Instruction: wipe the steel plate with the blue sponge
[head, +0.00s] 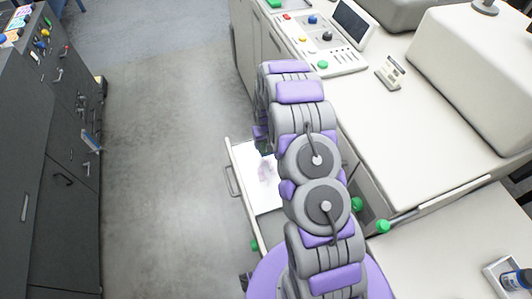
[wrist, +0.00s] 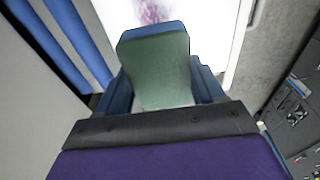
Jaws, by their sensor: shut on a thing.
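My gripper (wrist: 160,84) shows in the wrist view with a blue finger on each side of a block. It is shut on this block, the blue sponge (wrist: 160,62), which looks grey-green on its broad face with a bluish far edge. Beyond the sponge lies a bright, pale plate with a pink-purple smear, the steel plate (wrist: 200,22). In the head view the plate (head: 263,193) lies in an open drawer, with the smear near its middle. My arm hides part of the plate and most of the gripper there. I cannot tell whether the sponge touches the plate.
The open drawer (head: 237,192) juts from a white counter (head: 415,125) into the aisle. A control panel (head: 325,40) with coloured knobs and a small sign (head: 391,72) stand on the counter. Dark cabinets (head: 55,160) line the left. The grey floor (head: 160,160) between is clear.

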